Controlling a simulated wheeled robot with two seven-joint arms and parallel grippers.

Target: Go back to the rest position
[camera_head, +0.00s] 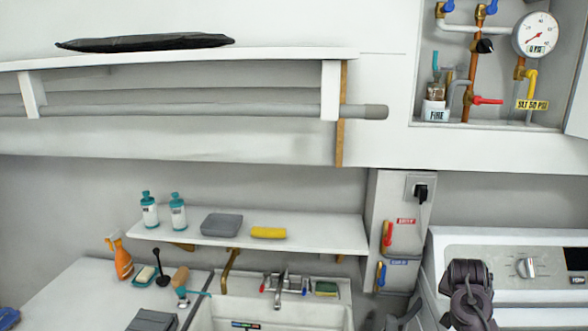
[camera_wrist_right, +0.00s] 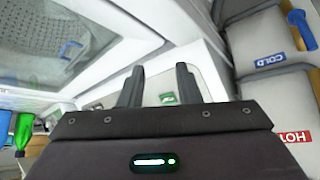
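My right gripper (camera_wrist_right: 159,80) shows in the right wrist view with its two dark fingers apart and nothing between them. Behind the fingers are pale surfaces and a small green item that I cannot identify. In the head view a dark arm link of mine (camera_head: 468,290) stands at the lower right, in front of the white washing machine (camera_head: 500,258). My left gripper is not in view.
A sink (camera_head: 262,318) lies at the bottom centre, below a shelf (camera_head: 330,233) with bottles and a yellow sponge. An orange spray bottle (camera_head: 122,260) stands on the left counter. A pipe cabinet (camera_head: 450,60) is open at upper right. Valve labels COLD and HOT show in the wrist view.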

